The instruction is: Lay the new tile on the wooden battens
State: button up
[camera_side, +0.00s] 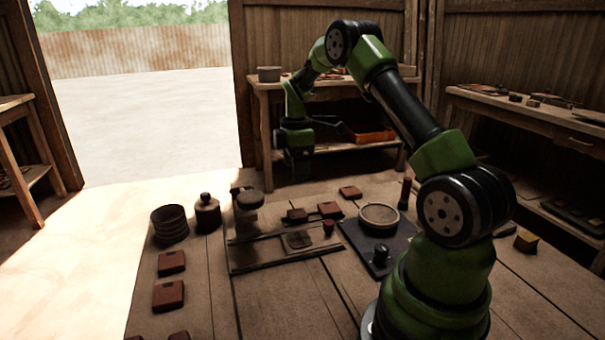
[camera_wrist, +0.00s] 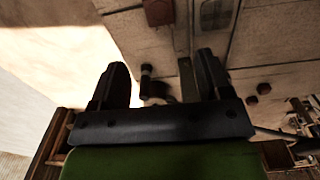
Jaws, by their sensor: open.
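My gripper (camera_side: 298,170) hangs high above the back of the work table, apart from everything on it. In the wrist view its two black fingers (camera_wrist: 160,65) are spread wide with nothing between them. Reddish-brown tiles lie at the table's left, one (camera_side: 171,262) behind another (camera_side: 168,295), with more cut off at the bottom edge. A low press frame with long rails (camera_side: 285,262) stands mid-table, with a greyish square piece (camera_side: 298,240) in it. I cannot tell which piece is the new tile, nor pick out the battens surely.
A ribbed dark pot (camera_side: 169,224) and a lidded brown jar (camera_side: 207,212) stand at the table's back left. A round sieve-like dish (camera_side: 379,218) sits on a dark plate right of the press. Small red-brown blocks (camera_side: 329,209) lie behind the press. The front middle is clear.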

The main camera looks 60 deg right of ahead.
jog(key=s+a+r+m+t, duration=0.3)
jog(key=a+r+m, duration=0.2)
jog(key=a+r, duration=0.85)
jog(key=s+a+r+m+t+y, duration=0.2)
jog(key=s+a+r+m+t, duration=0.2)
jog(key=s+a+m, duration=0.3)
jog(key=s+a, duration=0.5)
jog(key=s, duration=0.3)
jog(key=shift+m, duration=0.4)
